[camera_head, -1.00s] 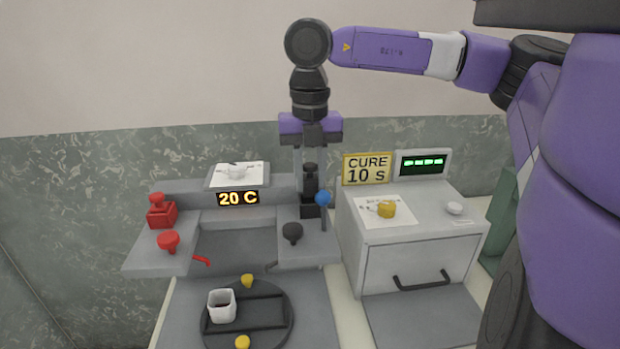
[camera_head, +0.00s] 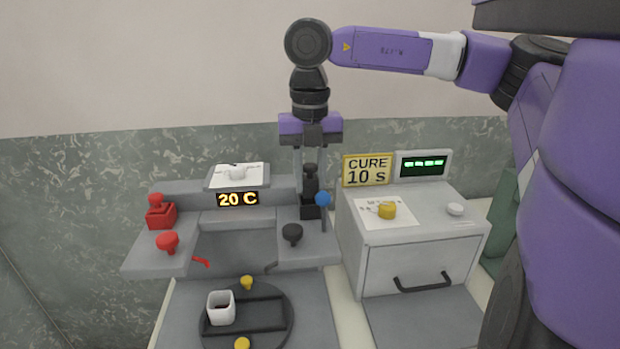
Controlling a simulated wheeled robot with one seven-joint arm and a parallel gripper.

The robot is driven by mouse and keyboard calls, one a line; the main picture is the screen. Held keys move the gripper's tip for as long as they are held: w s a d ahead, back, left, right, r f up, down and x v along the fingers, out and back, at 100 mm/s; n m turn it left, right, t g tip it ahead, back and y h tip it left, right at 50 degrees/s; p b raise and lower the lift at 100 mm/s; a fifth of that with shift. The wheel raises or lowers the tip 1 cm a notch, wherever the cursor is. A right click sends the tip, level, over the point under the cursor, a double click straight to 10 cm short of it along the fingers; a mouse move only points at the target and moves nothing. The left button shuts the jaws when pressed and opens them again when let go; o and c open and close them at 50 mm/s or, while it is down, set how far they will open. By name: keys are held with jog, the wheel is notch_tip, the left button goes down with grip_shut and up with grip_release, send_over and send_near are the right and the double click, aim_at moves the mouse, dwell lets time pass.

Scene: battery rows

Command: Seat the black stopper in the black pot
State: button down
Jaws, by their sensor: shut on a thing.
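The black stopper (camera_head: 310,181) is upright between the fingers of my gripper (camera_head: 310,172), which points straight down at the back right of the grey bench unit. The gripper is shut on the stopper. The black pot (camera_head: 309,212) is directly below, on the unit's right side. Stopper and pot look like one dark column, so I cannot tell whether the stopper is fully down in the pot or slightly above it. The blue-knobbed lever (camera_head: 322,199) stands in front and partly overlaps the pot in view.
A black knob (camera_head: 292,233) is in front of the pot. A red pot (camera_head: 161,217) and a red knob (camera_head: 168,242) are on the left. The cure box (camera_head: 410,235) stands close on the right. A white cup (camera_head: 221,308) sits on the round turntable (camera_head: 262,339).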

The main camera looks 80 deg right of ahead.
aim_at(311, 165)
jog(key=shift+f+b, duration=0.95)
jog(key=shift+f, duration=0.1)
jog(key=c, duration=1)
grip_release()
jog(key=shift+c, duration=0.2)
jog(key=shift+r, duration=0.1)
notch_tip(311, 165, up, 8)
jog(key=p, duration=0.4)
jog(key=shift+f, duration=0.2)
jog(key=shift+s, duration=0.15)
